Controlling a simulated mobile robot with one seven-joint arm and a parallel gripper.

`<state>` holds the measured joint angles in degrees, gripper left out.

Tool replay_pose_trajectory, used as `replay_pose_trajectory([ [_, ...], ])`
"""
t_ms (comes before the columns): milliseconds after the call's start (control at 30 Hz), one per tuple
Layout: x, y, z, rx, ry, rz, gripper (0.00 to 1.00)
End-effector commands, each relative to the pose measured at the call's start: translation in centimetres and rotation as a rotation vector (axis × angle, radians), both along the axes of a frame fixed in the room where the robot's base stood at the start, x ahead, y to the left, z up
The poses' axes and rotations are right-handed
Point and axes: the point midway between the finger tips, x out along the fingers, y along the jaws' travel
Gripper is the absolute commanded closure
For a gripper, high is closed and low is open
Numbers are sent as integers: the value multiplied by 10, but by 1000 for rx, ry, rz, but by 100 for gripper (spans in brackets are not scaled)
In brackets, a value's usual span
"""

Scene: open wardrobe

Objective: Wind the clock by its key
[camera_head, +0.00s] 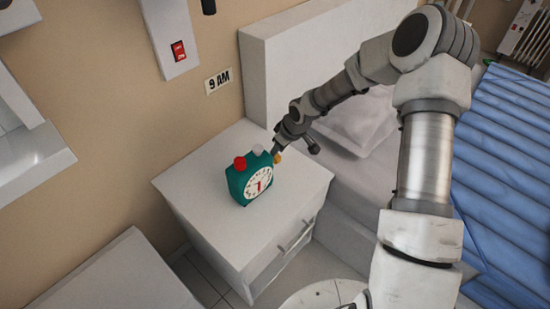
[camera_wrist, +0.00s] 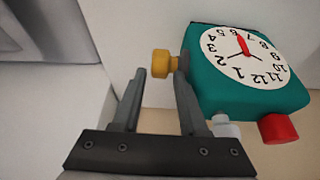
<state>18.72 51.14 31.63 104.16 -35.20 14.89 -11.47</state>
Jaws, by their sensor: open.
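One fingertip overlaps the key's shaft beside the clock. I cannot tell whether either finger touches it. In the head view my gripper (camera_head: 277,148) is small and partly hidden.
The nightstand top (camera_head: 205,188) is clear around the clock. A bed with a white pillow (camera_head: 365,125) and blue blanket (camera_head: 505,165) stands to the right. Another white surface (camera_head: 120,275) is at lower left.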

Motion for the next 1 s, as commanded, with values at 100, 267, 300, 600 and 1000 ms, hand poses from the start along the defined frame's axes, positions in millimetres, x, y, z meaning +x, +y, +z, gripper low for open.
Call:
replay_pose_trajectory([
  [100,5,5,-19,0,0,1,57],
  [267,9,8,-31,0,0,0,57],
  [300,10,9,-32,-1,-1,0,57],
  [600,10,9,-33,-1,-1,0,57],
  [1000,10,9,-33,-1,-1,0,100],
])
